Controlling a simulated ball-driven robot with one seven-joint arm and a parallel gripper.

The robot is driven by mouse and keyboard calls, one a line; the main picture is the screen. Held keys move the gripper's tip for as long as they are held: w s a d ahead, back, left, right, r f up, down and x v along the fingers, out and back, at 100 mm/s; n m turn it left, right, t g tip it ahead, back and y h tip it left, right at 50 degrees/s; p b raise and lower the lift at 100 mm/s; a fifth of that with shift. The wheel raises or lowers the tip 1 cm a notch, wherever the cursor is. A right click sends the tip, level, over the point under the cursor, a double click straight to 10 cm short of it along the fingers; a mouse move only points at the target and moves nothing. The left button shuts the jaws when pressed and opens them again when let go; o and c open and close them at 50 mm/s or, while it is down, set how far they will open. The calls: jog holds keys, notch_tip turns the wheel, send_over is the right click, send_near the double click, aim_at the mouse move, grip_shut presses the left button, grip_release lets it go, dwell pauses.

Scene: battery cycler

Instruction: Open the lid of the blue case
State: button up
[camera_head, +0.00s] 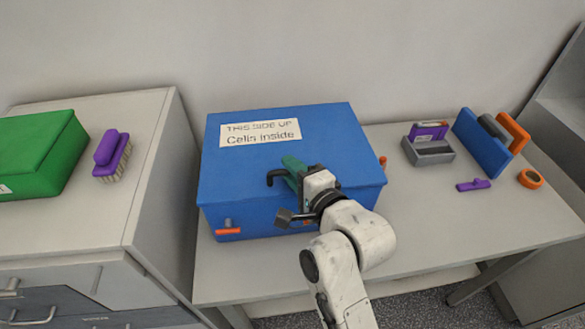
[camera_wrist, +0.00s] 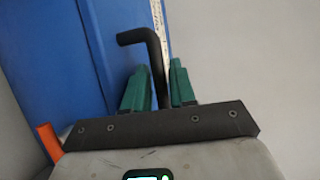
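The blue case (camera_head: 330,135) stands on the grey table with its lid down. A white label reading "THIS SIDE UP Cells inside" (camera_head: 260,133) is on the lid. A bent black handle (camera_head: 274,177) rises at the lid's front middle; it also shows in the wrist view (camera_wrist: 153,45). My gripper (camera_head: 290,167) is over the lid's front, its green fingers (camera_wrist: 160,85) on either side of the handle with hardly any gap. An orange latch (camera_head: 228,231) is on the case's front left. My arm partly hides the front right.
A green case (camera_head: 40,150) and a purple brush (camera_head: 111,155) lie on the cabinet at left. A grey holder (camera_head: 430,152), a blue panel (camera_head: 480,145), a purple item (camera_head: 473,185) and an orange ring (camera_head: 530,178) are at right. The table's right front is clear.

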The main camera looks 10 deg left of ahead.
jog(key=shift+w, duration=0.1)
jog(key=shift+c, duration=0.3)
grip_shut()
